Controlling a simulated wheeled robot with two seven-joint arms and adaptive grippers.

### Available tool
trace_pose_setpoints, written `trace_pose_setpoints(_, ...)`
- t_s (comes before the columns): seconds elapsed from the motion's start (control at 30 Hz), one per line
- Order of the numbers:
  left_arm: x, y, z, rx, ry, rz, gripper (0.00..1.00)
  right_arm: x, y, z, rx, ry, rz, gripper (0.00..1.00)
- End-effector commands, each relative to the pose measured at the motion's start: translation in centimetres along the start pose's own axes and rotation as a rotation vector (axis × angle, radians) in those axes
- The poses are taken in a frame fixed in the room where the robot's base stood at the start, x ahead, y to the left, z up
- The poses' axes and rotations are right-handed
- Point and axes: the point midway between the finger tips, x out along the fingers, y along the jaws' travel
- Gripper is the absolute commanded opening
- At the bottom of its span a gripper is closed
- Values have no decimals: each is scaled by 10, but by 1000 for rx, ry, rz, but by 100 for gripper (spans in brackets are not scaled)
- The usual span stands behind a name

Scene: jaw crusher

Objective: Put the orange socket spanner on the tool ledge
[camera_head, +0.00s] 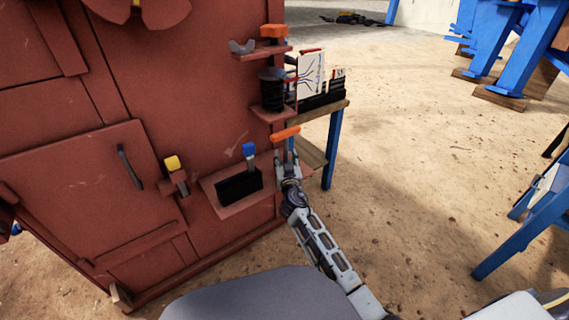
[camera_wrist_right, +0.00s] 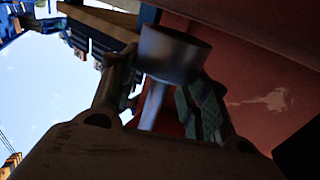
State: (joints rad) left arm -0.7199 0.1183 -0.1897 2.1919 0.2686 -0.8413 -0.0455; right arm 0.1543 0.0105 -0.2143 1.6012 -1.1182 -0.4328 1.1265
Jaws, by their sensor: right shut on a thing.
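My right gripper (camera_head: 288,158) is shut on the orange socket spanner (camera_head: 285,133), whose orange bar handle shows above the fingers. In the right wrist view, a grey metal cylinder (camera_wrist_right: 172,52) and a thin shaft (camera_wrist_right: 152,105), seemingly parts of the spanner, show between the fingers (camera_wrist_right: 158,100). The gripper is beside the right edge of the red machine. A low red ledge (camera_head: 208,190), probably the tool ledge, juts from the machine left of the gripper. It bears a black block (camera_head: 240,185) with a blue-topped tool (camera_head: 249,150). My left gripper is not in view.
Above are a small ledge with an orange-topped item (camera_head: 273,31) and a grey wing-shaped piece (camera_head: 242,46), and another with a black cylindrical item (camera_head: 272,95). A blue-legged table (camera_head: 332,150) stands behind the gripper. Open sandy ground lies to the right.

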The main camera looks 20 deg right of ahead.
Motion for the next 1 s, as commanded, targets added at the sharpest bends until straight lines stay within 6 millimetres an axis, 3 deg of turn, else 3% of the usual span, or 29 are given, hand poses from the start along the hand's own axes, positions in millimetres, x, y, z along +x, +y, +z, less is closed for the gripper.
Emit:
trace_pose_setpoints(0.2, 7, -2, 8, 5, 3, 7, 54, 6, -3, 10, 0, 3, 0, 3)
trace_pose_setpoints(0.77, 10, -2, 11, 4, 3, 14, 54, 7, -4, 13, 1, 4, 0, 3)
trace_pose_setpoints(0.8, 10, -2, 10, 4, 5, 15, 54, 7, -4, 14, 0, 1, 0, 50)
trace_pose_setpoints(0.93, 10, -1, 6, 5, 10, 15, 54, 7, -4, 14, 0, 1, 0, 67)
trace_pose_setpoints(1.0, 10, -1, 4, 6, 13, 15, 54, 7, -4, 14, 0, 1, 0, 68)
